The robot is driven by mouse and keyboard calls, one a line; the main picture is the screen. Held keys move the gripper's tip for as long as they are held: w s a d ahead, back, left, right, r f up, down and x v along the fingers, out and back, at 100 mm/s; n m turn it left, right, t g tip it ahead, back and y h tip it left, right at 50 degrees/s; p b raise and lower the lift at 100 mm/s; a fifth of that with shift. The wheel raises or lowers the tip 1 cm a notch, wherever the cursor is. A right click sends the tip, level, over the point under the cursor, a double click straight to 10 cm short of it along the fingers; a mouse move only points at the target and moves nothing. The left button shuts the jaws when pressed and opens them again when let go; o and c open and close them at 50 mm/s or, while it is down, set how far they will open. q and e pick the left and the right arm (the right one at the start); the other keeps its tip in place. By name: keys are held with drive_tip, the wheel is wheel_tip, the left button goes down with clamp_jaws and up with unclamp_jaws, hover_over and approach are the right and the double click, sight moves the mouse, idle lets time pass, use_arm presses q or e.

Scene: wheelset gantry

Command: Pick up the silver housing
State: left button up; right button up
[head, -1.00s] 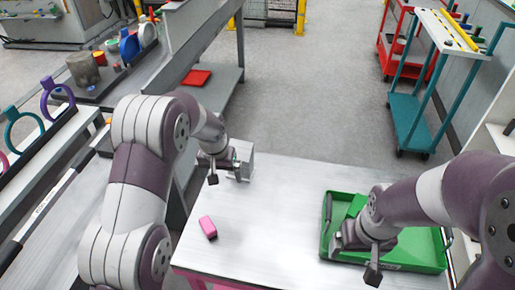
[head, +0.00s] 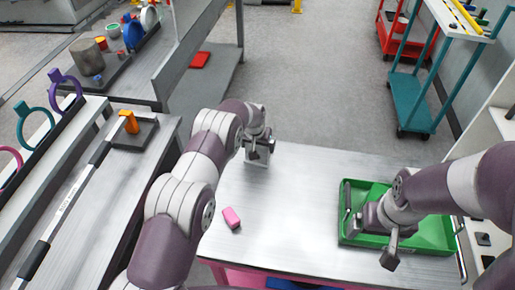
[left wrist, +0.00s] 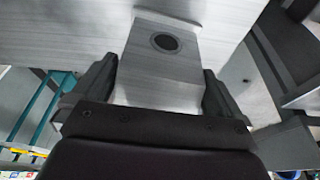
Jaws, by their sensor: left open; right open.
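The silver housing (head: 257,160) is a grey metal block near the far left edge of the white table (head: 290,215). My left gripper (head: 259,149) is at the housing and partly covers it in the head view. In the left wrist view the housing (left wrist: 165,62) shows a round dark hole and lies between the two fingers of the open left gripper (left wrist: 158,88). I cannot tell whether the fingers touch it. My right gripper (head: 378,236) is open over the green tray (head: 432,243), and no object shows in it.
A pink block (head: 231,218) lies on the table left of the tray. A side bench (head: 90,205) with coloured rings and an orange item (head: 129,122) stands at the left. A teal cart (head: 407,100) stands beyond the table. The table's middle is clear.

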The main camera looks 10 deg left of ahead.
use_arm(q)
drive_tip(key=shift+w+d+f, duration=0.1)
drive_tip(key=shift+d+f, duration=0.1)
drive_tip(key=shift+f, duration=0.05)
drive_tip(key=shift+a, duration=0.15)
drive_tip(key=c, duration=0.8)
drive_tip(key=shift+r, duration=0.1)
